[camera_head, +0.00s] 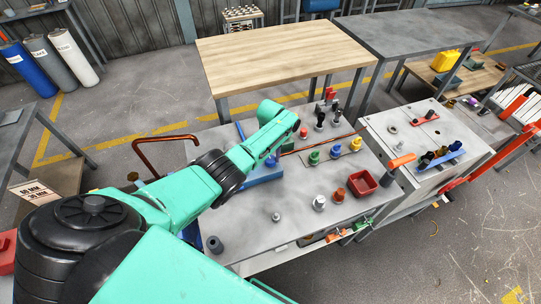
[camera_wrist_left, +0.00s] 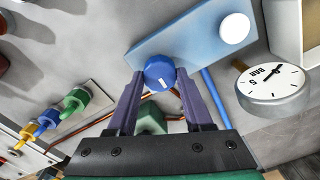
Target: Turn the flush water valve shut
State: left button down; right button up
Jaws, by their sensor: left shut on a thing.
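A round blue knob (camera_wrist_left: 159,74) with a white mark stands on a light blue plate (camera_wrist_left: 190,45) in the left wrist view. I take it for the flush water valve, though no label is readable. My left gripper (camera_wrist_left: 160,80) has its two purple fingers closed on the knob's sides. A white round knob (camera_wrist_left: 235,28) sits further right on the same plate. In the head view my left arm reaches over the grey bench to the blue plate (camera_head: 263,178), and the arm hides much of the plate. My right gripper is not in view.
A white dial gauge (camera_wrist_left: 272,88) stands right of the plate. Green, yellow and blue fittings (camera_wrist_left: 75,100) stand to the left. In the head view, several coloured fittings and a red tray (camera_head: 362,183) occupy the bench's right side.

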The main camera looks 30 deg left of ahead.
aim_at(271, 158)
pick_arm(q)
jog(key=shift+w+r, duration=0.25)
jog(key=c, duration=0.7)
grip_release()
jog(key=o, duration=0.4)
jog(key=shift+s+f, duration=0.1)
notch_tip(271, 158, up, 5)
jog(key=shift+p, duration=0.85)
notch_tip(271, 158, up, 10)
jog(key=b, duration=0.1)
jog(key=shift+f, duration=0.25)
jog(key=shift+s, duration=0.1)
